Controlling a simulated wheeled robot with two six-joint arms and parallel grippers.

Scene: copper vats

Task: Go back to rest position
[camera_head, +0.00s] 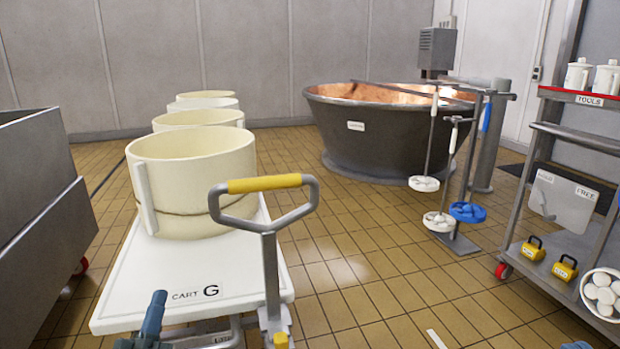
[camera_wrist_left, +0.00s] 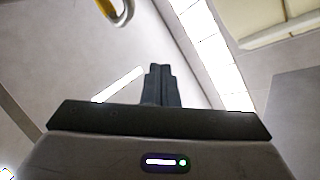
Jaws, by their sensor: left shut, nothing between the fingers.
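My left gripper (camera_head: 156,302) stands upright at the bottom of the head view, in front of the white cart G (camera_head: 120,290). Its dark fingers are together and empty. In the left wrist view the shut fingers (camera_wrist_left: 161,80) point up the picture, with nothing between them. A small dark tip at the bottom right edge of the head view looks like my right gripper (camera_head: 577,345). Too little of it shows to tell its jaws.
The cart's yellow-gripped handle (camera_head: 265,184) rises right of my left gripper. A cream hoop (camera_head: 195,175) stands on the cart. A grey metal tank (camera_head: 35,190) is at left, a copper vat (camera_head: 385,138) behind, a tool trolley (camera_head: 560,235) at right.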

